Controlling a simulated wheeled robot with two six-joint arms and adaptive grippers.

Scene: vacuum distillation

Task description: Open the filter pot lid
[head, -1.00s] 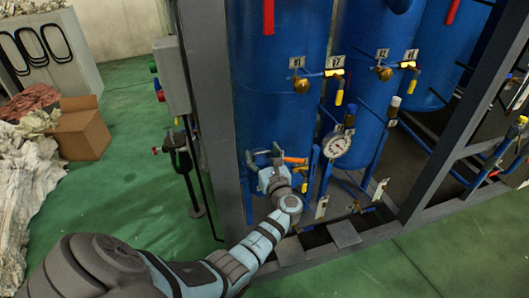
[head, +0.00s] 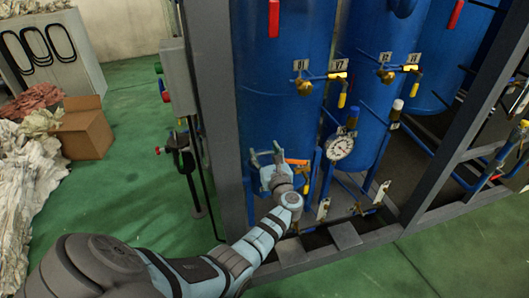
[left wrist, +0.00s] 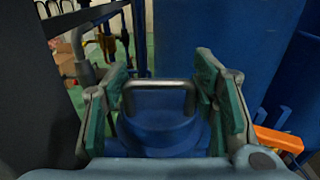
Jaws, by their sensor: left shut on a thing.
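The filter pot lid (left wrist: 160,132) is a round blue piece in the middle of the left wrist view, with a bent metal handle (left wrist: 160,84) standing over it. My left gripper (left wrist: 160,92) has its green-padded fingers on either side of this handle and is shut on it. In the head view my left gripper (head: 265,162) is low in front of the first blue tank, and it hides the lid and handle. I cannot tell whether the lid is seated or raised. My right gripper is not in view.
An orange lever (head: 297,161) is just right of the gripper; it also shows in the left wrist view (left wrist: 278,139). A pressure gauge (head: 339,148) and pipes stand further right. A grey frame post (head: 215,110) is close on the left.

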